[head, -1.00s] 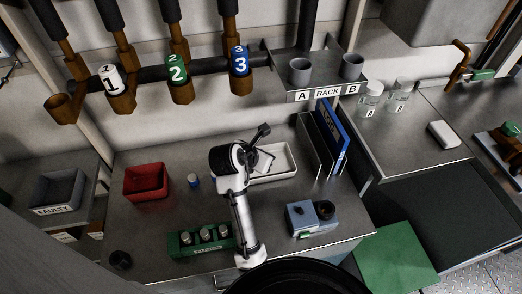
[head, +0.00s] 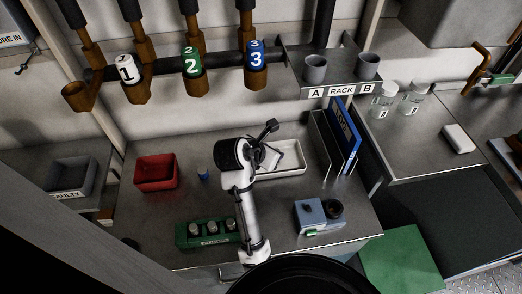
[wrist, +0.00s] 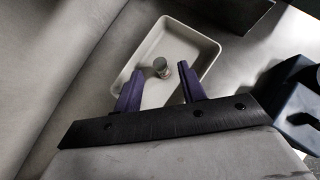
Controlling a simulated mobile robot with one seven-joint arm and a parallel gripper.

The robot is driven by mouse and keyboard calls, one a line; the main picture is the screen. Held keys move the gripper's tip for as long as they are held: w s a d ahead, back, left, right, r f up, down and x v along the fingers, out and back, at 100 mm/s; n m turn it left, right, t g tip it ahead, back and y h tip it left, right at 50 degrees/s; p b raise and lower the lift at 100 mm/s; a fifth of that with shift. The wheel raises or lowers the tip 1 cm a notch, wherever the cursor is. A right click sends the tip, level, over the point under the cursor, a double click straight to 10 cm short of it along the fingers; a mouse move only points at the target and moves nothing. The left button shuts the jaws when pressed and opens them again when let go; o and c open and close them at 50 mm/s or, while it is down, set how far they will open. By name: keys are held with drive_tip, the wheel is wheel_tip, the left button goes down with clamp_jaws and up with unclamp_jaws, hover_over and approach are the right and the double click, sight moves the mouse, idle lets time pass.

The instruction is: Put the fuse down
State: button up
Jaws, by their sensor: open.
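The fuse appears to be a small cylinder with a metal end (wrist: 161,68). In the wrist view it is inside the white tray (wrist: 203,86), between and just beyond my fingertips. My gripper (wrist: 160,75) is open, its two purple fingers spread with a gap around the fuse. I cannot tell whether the fuse stands or leans. In the head view my arm reaches over the bench to the white tray (head: 292,171). There my gripper (head: 268,156) is partly hidden by the wrist, and I cannot make out the fuse.
A green block (head: 184,241) holding several metal cylinders, a red bin (head: 155,172), a small blue object (head: 203,174) and a blue-grey device (head: 312,214) share the bench. Upright folders (head: 343,140) stand right of the tray. Rack A/B (head: 333,91) overhangs the back.

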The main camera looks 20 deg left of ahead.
drive_tip(key=v, duration=0.9)
drive_tip(key=shift+s+r, duration=0.15)
drive_tip(key=shift+s, duration=0.1)
idle(0.4)
